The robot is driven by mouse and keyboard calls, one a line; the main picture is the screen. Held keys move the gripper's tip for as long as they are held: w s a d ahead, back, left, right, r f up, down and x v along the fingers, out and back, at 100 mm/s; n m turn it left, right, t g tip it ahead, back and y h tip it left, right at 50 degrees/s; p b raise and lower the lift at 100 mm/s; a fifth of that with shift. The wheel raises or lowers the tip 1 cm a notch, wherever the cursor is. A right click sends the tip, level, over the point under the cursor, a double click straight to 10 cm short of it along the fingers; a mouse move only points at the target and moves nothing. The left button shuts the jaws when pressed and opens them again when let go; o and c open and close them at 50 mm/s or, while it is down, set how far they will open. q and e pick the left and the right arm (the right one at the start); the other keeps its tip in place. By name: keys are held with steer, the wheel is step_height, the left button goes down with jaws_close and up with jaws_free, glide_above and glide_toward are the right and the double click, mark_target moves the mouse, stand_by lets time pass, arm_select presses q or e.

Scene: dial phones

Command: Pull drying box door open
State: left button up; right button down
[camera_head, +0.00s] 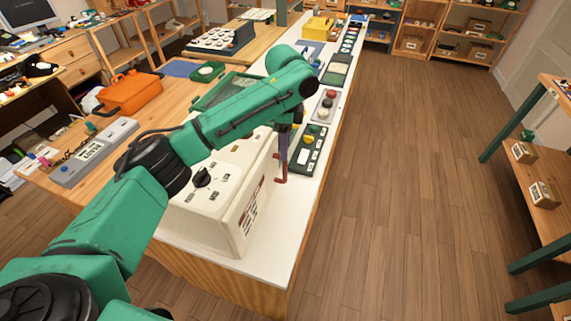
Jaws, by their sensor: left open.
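The drying box appears to be the cream-white box (233,208) at the near end of the white-topped bench, with a black knob (203,178) and labels on its top. Its side facing right carries printed red and dark markings and looks shut. A red handle-like bar (281,171) stands out at the far end of that side. My green left arm reaches across above the box. My left gripper (284,148) points down right at the red bar and is open. The fingertips are small and partly hidden, so contact with the bar cannot be told. My right gripper is out of view.
A dark green panel with coloured buttons (312,148) and a grey button box (326,105) stand beyond the gripper along the bench. An orange case (130,92) and a grey device (93,152) lie to the left. The wooden floor (400,190) on the right is clear.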

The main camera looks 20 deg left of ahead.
mark_target(285, 167)
arm_select(q)
steer(key=f, duration=0.2)
steer(key=f+p, duration=0.1)
steer(key=f, duration=0.2)
steer(key=shift+a, duration=0.2)
steer(key=f, duration=0.2)
steer(key=w+f, duration=0.1)
steer(key=f, duration=0.2)
steer(key=shift+f+p, duration=0.1)
steer(key=shift+p, duration=0.2)
steer(key=shift+s+f, duration=0.1)
steer(key=shift+f, duration=0.1)
steer(key=shift+s, duration=0.15)
steer(key=shift+c, duration=1.3)
steer(key=c, duration=0.5)
jaws_close()
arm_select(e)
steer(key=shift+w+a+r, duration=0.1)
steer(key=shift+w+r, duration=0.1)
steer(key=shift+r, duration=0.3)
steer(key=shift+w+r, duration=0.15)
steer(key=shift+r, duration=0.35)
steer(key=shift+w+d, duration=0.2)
